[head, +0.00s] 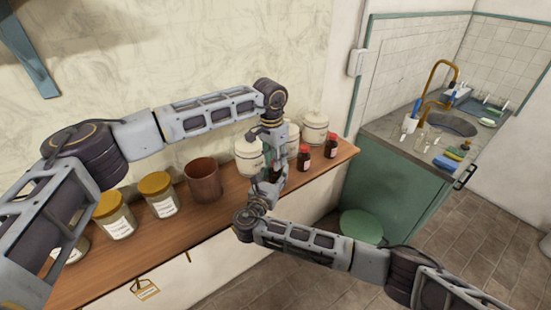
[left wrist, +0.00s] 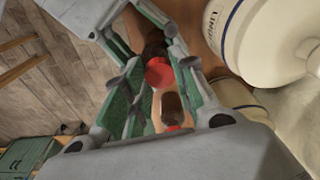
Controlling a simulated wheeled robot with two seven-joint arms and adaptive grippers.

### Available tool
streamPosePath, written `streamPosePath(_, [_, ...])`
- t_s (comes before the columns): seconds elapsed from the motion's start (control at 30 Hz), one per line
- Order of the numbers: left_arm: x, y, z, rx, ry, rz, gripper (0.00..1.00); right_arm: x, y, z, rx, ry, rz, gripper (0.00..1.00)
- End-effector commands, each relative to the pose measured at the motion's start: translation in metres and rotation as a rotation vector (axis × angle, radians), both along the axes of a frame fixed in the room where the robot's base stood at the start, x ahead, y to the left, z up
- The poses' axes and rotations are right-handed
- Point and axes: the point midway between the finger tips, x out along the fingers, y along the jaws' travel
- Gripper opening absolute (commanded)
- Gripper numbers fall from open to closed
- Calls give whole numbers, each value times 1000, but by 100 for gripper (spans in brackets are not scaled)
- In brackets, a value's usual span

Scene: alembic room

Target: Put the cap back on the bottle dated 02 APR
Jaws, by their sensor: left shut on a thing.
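My left gripper (head: 275,158) points down over the shelf. It is shut on a small red cap (left wrist: 158,72), which shows between its green pads in the left wrist view. My right gripper (head: 262,193) reaches up from below, close under the left one. Its pads are around a dark brown bottle (head: 277,174), also partly visible in the left wrist view (left wrist: 155,47). I cannot tell whether the cap touches the bottle's neck. Two more dark bottles with red caps, one nearer (head: 304,158) and one farther (head: 331,146), stand to the right. No date is readable.
White lidded canisters (head: 315,128) stand behind the bottles, close to the grippers. A brown pot (head: 203,181) and yellow-lidded jars (head: 158,195) stand left on the wooden shelf (head: 190,230). A sink counter (head: 400,135) is at the right.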

Motion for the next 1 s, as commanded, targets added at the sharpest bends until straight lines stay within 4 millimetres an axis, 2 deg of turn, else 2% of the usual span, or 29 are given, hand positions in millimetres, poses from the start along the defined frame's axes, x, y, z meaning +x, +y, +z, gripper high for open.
streamPosePath(0.33, [0,0,1,-1,-1,-12,20,0,0,-1,-1,1,-1,0])
streamPosePath(0.37, [0,0,1,-1,-1,-12,31,0,0,-1,-1,1,-1,0])
streamPosePath(0.5, [0,0,0,-1,-1,-11,48,0,0,-1,-1,1,-1,0])
streamPosePath(0.83, [0,0,1,-1,-1,-11,48,0,0,-1,-1,1,-1,0])
streamPosePath(1.0, [1,0,9,-1,-2,-11,48,0,0,-1,-1,1,0,0])
